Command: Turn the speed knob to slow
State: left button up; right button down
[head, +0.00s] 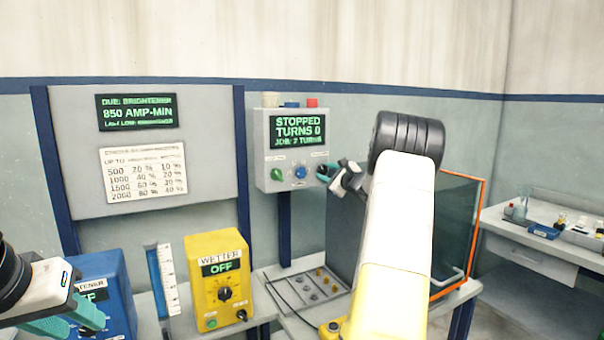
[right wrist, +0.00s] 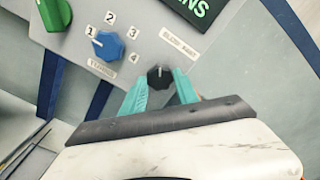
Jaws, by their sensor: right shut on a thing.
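The grey control box (head: 263,150) on the wall has a green screen reading "STOPPED TURNS 0". A small black knob (right wrist: 158,77) sits under a printed label, too blurred to read surely, in the right wrist view. My right gripper (right wrist: 160,86) is shut on this black knob, with one teal finger on each side. In the head view my right gripper (head: 337,176) is at the box's right side and mostly hides the knob. My left gripper (head: 68,321) is at the lower left, its teal fingers apart and empty, in front of a blue box.
Left of the black knob are a blue knob (right wrist: 108,45) with numbers around it and a green knob (right wrist: 54,13). A yellow wetter box (head: 205,292) and a blue box (head: 112,283) stand below.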

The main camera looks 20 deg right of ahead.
jog(key=n, duration=0.6)
jog(key=shift+n, duration=0.3)
jog(key=n, duration=0.4)
jog(key=shift+n, duration=0.7)
jog(key=c, duration=0.9)
grip_release()
jog(key=shift+s, duration=0.15)
jog(key=shift+s, duration=0.35)
jog(key=s, duration=0.7)
jog(key=shift+d, duration=0.3)
